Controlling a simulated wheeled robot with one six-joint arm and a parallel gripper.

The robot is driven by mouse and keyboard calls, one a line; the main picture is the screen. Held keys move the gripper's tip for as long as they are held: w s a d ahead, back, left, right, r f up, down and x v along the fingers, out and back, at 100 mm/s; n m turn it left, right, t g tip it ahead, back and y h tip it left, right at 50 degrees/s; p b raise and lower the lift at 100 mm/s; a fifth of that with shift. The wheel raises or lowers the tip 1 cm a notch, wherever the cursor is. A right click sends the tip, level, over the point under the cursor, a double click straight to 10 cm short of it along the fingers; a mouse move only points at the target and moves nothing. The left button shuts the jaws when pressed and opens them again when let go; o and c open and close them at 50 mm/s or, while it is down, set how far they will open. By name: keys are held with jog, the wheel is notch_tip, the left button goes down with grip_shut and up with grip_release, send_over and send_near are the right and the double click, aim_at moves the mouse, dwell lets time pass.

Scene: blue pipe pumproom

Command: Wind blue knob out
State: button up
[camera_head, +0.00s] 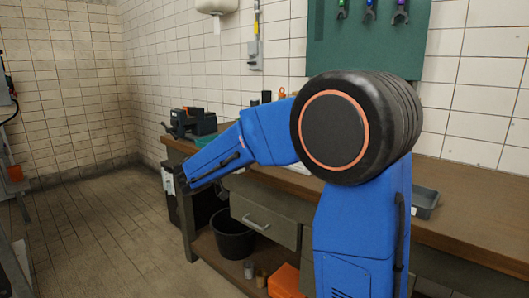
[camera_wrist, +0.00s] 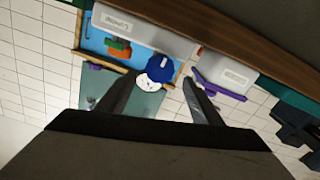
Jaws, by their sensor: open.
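A round blue knob (camera_wrist: 158,66) with a small white mark shows in the upper middle of the wrist view. A white round face is right by it. My gripper (camera_wrist: 158,82) is open in the wrist view, with one dark finger on each side of the knob in the picture. Nothing is held between the fingers. I cannot tell how far the fingertips are from the knob, or whether they touch it. The knob cannot be made out in the head view, and the gripper's fingers are not clear there.
The wrist view shows a pale labelled box (camera_wrist: 122,27), another pale box (camera_wrist: 226,72) and a purple piece (camera_wrist: 218,90) close to the right finger. The head view shows a workbench (camera_head: 455,218), a vice (camera_head: 193,122), a black bucket (camera_head: 232,237) and free floor at left.

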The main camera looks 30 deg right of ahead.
jog(key=v, duration=0.9)
jog(key=shift+a, duration=0.25)
jog(key=shift+s, duration=0.1)
jog(key=x, duration=1.4)
jog(key=shift+d+f, duration=0.2)
jog(key=shift+c, duration=0.7)
jog(key=c, duration=0.9)
